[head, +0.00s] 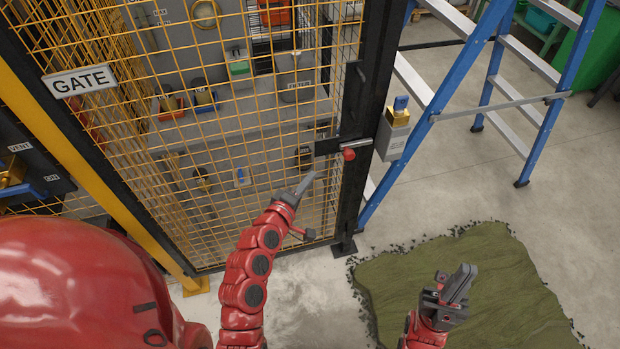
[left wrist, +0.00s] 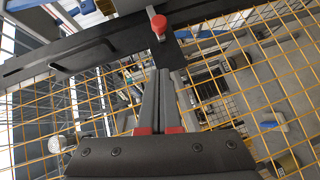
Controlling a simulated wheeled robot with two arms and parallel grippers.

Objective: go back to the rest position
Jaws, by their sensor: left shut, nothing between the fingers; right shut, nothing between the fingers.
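My left gripper (head: 304,184) is shut and empty in front of the yellow mesh gate (head: 230,150), just below and left of the red-knobbed latch. In the left wrist view its closed fingers (left wrist: 158,85) point toward the latch bar, with the red knob (left wrist: 159,26) beyond the tips. The knob (head: 349,154) also shows in the head view, apart from the fingertips. My right gripper (head: 462,285) is shut and empty, above the green turf at the lower right.
The turf (head: 500,265) lies flat on the concrete floor. A blue stepladder (head: 460,80) stands at the upper right. A grey box with a brass padlock (head: 397,117) is beside the gate post (head: 362,110). A shelf with containers is behind the mesh. Bare floor shows right of the turf.

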